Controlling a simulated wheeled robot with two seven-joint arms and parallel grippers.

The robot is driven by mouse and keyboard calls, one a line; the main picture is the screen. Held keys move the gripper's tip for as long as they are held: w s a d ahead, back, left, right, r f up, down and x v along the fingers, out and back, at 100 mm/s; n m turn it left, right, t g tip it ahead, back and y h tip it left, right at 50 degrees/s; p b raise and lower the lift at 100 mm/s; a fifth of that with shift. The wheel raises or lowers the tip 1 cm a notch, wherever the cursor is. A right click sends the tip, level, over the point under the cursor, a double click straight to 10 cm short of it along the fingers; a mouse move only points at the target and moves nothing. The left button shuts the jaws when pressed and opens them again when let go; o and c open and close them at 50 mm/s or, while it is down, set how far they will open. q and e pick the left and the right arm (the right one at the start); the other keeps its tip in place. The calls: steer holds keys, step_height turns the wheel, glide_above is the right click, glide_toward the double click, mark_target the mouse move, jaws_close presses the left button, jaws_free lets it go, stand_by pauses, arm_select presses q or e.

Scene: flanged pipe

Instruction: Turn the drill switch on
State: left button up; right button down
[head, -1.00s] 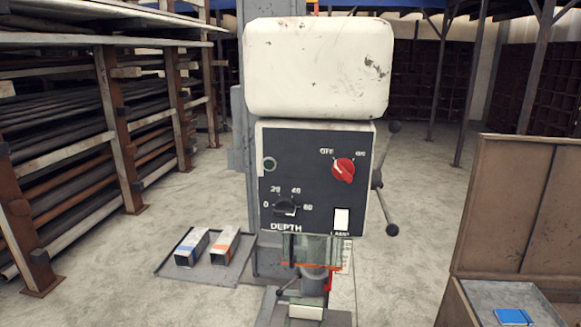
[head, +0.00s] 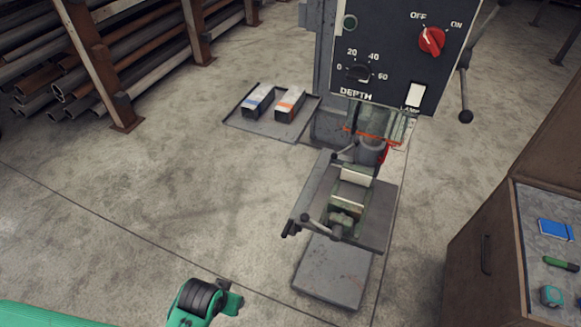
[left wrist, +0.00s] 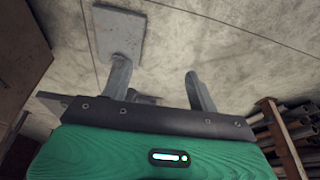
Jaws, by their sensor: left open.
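The drill switch is a red rotary knob (head: 432,40) on the dark control panel (head: 395,28) of the drill press, at the top right of the head view. Its pointer seems turned toward the OFF label. My left gripper shows in the left wrist view (left wrist: 158,70), with its two grey fingers apart and nothing seen between them. A green and black part of my left arm shows at the bottom left of the head view, well below and left of the switch. My right gripper is not in view.
The drill's vise (head: 345,215) and table (head: 375,225) stand below the panel. A feed handle (head: 466,115) is right of it. A tray (head: 245,126) with two boxes lies left. A wooden cabinet (head: 485,250) stands right. Open floor (head: 150,210) fills the left middle.

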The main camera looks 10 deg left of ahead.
arm_select(q)
steer(key=w+d+r+m+t+h, duration=0.1)
steer(key=w+d+r, duration=0.2)
steer(key=r, duration=0.6)
steer(key=w+d+r+t, duration=0.2)
steer(key=w+d+r, duration=0.2)
steer(key=r, duration=0.4)
steer(key=m+t+h+p, duration=0.2)
steer(key=m+t+h, duration=0.2)
steer(key=m+t, duration=0.6)
glide_toward(434, 45)
steer(key=shift+n+t, duration=0.4)
steer(key=shift+n, duration=0.2)
steer(key=p+x, duration=0.5)
steer(key=x, duration=0.2)
steer(key=shift+w+d+f+p, duration=0.1)
steer(key=shift+w+d+p, duration=0.05)
steer(key=shift+p, duration=0.25)
steer(key=shift+w+d+f, duration=0.15)
steer(key=shift+w+d, duration=0.05)
steer(key=shift+w, duration=0.4)
